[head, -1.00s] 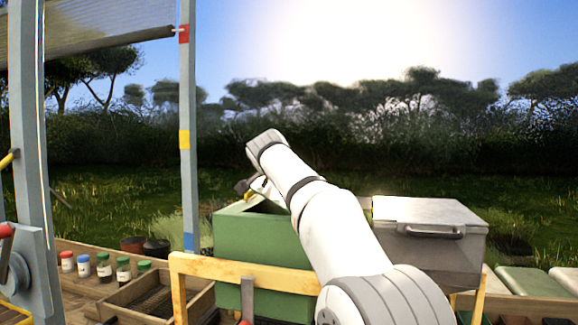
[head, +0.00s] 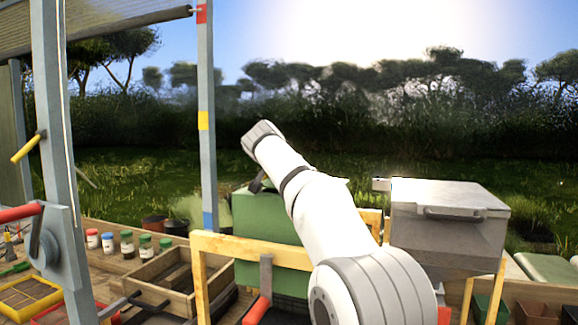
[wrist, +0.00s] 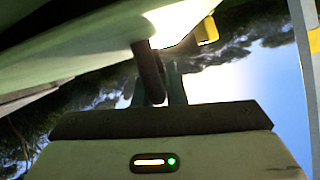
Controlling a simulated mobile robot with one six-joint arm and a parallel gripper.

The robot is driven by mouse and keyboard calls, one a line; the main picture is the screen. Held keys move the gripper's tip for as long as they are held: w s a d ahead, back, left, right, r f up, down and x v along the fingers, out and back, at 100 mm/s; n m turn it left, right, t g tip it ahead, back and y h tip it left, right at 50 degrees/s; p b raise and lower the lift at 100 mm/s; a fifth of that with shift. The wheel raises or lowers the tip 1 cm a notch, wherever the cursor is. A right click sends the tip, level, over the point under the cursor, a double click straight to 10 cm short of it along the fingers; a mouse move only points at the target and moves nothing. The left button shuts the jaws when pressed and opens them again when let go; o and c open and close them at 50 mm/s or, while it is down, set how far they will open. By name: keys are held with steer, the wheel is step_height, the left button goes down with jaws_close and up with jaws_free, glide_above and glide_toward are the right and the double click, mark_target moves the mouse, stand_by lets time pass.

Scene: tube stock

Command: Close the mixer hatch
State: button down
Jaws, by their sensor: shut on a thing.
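The green mixer box (head: 262,225) stands behind the yellow wooden frame, partly hidden by my arm. In the wrist view a pale green panel, apparently the hatch (wrist: 70,35), fills the upper left. A dark bar-like handle (wrist: 148,72) hangs from its edge. My gripper (wrist: 160,75) is shut on this handle, close against the panel. In the head view my gripper is mostly hidden behind my wrist; only a dark piece shows above the box's top left. I cannot tell how far the hatch stands open.
A grey metal box (head: 449,215) with a front handle stands to the right. A yellow wooden frame (head: 225,244) crosses in front of the green box. A wooden tray (head: 165,283) and several small jars (head: 127,244) sit at left, near a blue-grey post (head: 207,150).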

steer(key=c, duration=1.5)
jaws_free()
steer(key=b+v, duration=0.2)
steer(key=v, duration=0.6)
steer(key=shift+w, duration=0.1)
